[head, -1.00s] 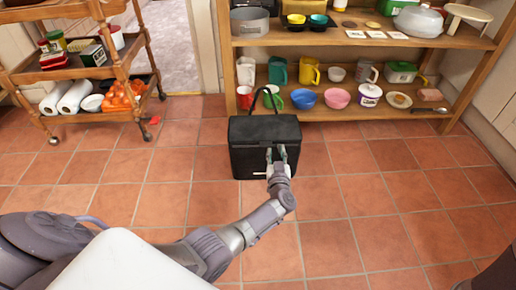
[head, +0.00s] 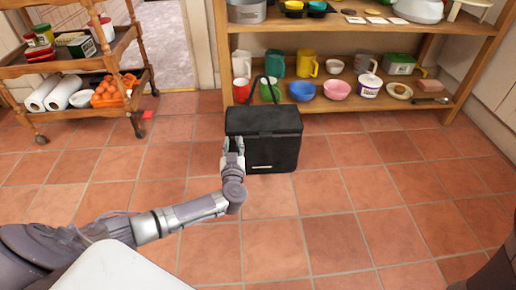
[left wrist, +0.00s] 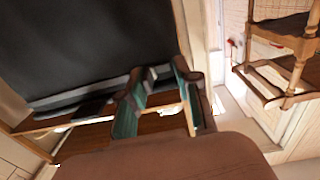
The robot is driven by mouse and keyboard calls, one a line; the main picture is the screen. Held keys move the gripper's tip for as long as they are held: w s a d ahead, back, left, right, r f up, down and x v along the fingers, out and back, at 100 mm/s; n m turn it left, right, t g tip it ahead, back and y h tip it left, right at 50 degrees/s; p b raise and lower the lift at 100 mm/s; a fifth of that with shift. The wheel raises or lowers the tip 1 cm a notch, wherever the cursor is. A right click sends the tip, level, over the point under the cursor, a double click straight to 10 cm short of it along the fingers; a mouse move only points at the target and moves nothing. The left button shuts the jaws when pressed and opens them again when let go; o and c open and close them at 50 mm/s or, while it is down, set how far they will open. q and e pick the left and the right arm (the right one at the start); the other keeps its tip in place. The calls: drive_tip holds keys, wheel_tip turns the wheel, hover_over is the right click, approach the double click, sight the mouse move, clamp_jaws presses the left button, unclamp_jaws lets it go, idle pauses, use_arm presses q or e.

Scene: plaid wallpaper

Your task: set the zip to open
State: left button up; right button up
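A black boxy bag (head: 265,142) with a raised handle stands upright on the floor in front of the shelf. A pale strip shows low on its front; I cannot make out the zip or its pull. My left gripper (head: 233,146) is at the left side of the bag's front, near its upper edge. Its two greenish fingers are apart, and I cannot tell whether they touch the bag. In the left wrist view the dark bag (left wrist: 85,45) fills the upper left, just beyond the parted fingers (left wrist: 158,100). My right gripper is not in view.
A wooden shelf (head: 345,112) with cups, bowls and tubs stands right behind the bag. A wooden trolley (head: 75,57) stands at the left. A small red item (head: 147,114) lies on the floor near it. The tiled floor before the bag is clear.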

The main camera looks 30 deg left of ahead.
use_arm(q)
drive_tip(key=p+v, duration=1)
drive_tip(key=v, duration=0.4)
drive_tip(key=d+r+n+t+p, duration=0.1)
drive_tip(key=d+r+t, duration=0.2)
drive_tip(key=r, duration=0.7)
drive_tip(key=d+r+n+t+h+p, duration=0.1)
drive_tip(key=d+r, duration=0.4)
drive_tip(key=r, duration=0.5)
drive_tip(key=shift+s+d+t+p, duration=0.3)
drive_tip(key=shift+s+t+p, duration=0.2)
drive_tip(key=shift+t, duration=0.5)
